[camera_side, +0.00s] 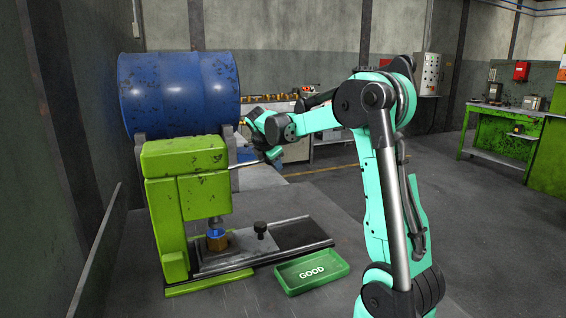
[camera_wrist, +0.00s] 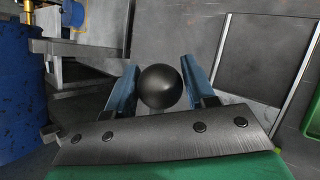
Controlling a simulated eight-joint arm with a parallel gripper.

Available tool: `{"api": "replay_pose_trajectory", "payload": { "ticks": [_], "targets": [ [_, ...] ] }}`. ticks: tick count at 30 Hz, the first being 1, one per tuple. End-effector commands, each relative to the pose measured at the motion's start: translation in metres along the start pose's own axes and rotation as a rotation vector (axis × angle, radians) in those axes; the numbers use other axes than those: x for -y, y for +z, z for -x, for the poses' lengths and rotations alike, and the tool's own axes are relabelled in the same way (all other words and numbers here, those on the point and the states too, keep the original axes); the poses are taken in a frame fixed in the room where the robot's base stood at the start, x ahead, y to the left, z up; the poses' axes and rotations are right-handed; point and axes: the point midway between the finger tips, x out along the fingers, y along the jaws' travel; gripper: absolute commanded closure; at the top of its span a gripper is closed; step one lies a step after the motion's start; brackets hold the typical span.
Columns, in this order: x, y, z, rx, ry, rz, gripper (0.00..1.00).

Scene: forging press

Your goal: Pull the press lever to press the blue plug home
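The green press (camera_side: 185,195) stands at the left in the side view. Its thin lever (camera_side: 246,164) runs from the press head to my gripper (camera_side: 269,153). In the wrist view the round black lever knob (camera_wrist: 160,87) sits between the two blue fingers of my gripper (camera_wrist: 160,80), which appear to close on it from both sides. The blue plug (camera_side: 216,233) stands upright under the ram, on a brass-coloured part (camera_side: 217,243). The ram (camera_side: 216,222) is just above the plug; I cannot tell whether they touch.
A dark sliding plate with a black knob (camera_side: 260,228) lies right of the plug. A large blue drum (camera_side: 180,90) is behind the press. The grey table around the tray is clear.

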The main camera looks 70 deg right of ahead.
Motion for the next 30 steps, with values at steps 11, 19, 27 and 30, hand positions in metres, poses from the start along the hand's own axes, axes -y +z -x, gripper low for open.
{"api": "replay_pose_trajectory", "payload": {
  "ticks": [11,19,27,30],
  "targets": [
    [0.000,0.000,0.003,0.000,-0.001,0.001,0.23],
    [0.001,-0.001,0.039,-0.001,-0.003,0.003,0.23],
    [0.001,0.000,0.057,0.000,-0.005,0.000,0.23],
    [0.001,0.000,0.057,0.000,-0.005,0.000,0.23]
  ]
}}
